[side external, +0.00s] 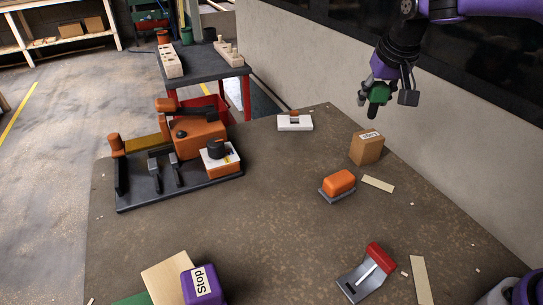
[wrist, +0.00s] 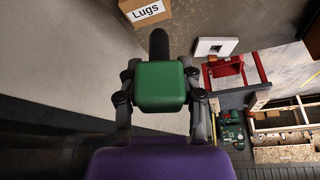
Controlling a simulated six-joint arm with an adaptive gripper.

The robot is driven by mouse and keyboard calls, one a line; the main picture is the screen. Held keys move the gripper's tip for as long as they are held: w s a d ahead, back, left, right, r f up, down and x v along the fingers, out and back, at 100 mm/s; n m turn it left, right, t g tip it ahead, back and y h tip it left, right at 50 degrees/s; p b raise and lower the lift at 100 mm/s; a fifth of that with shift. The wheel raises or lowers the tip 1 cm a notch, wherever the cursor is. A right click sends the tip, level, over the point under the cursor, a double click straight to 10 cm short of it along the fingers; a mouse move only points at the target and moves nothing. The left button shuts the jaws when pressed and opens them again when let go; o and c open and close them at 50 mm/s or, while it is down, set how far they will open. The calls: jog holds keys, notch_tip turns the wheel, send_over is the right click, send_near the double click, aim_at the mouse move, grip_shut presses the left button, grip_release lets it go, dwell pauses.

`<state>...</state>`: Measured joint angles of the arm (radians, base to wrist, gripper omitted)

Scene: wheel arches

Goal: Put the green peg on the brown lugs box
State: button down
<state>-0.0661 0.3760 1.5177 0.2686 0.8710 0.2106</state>
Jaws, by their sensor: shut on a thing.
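The green peg (side external: 379,92) has a blocky green head and a dark rod pointing down. My gripper (side external: 382,97) is shut on its green head and holds it in the air. In the wrist view the peg's green head (wrist: 160,87) sits between the two fingers, with the dark rod sticking out beyond it. The brown lugs box (side external: 366,148) stands on the table near the wall side. The peg is above the box and apart from it in the side view. In the wrist view the lugs box (wrist: 165,18) shows at the top edge, its label readable.
An orange block on a grey base (side external: 339,184) and a pale strip (side external: 378,184) lie near the box. A black fixture tray (side external: 125,196) with orange parts is at the left. A red-and-grey device (side external: 366,275) and purple Stop block (side external: 203,287) are in front. The table's middle is clear.

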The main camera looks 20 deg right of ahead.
jog(key=shift+w+d+f, duration=0.25)
jog(key=shift+d+f, duration=0.15)
jog(key=shift+d, duration=0.15)
jog(key=shift+w+d+f, duration=0.25)
jog(key=shift+d+f, duration=0.1)
jog(key=shift+d, duration=0.2)
jog(key=shift+d+f, duration=0.15)
jog(key=shift+f, duration=0.1)
jog(key=shift+w+f, duration=0.1)
jog(key=shift+f, duration=1.75)
jog(key=shift+c, duration=2.4)
grip_release()
jog(key=shift+f, duration=0.15)
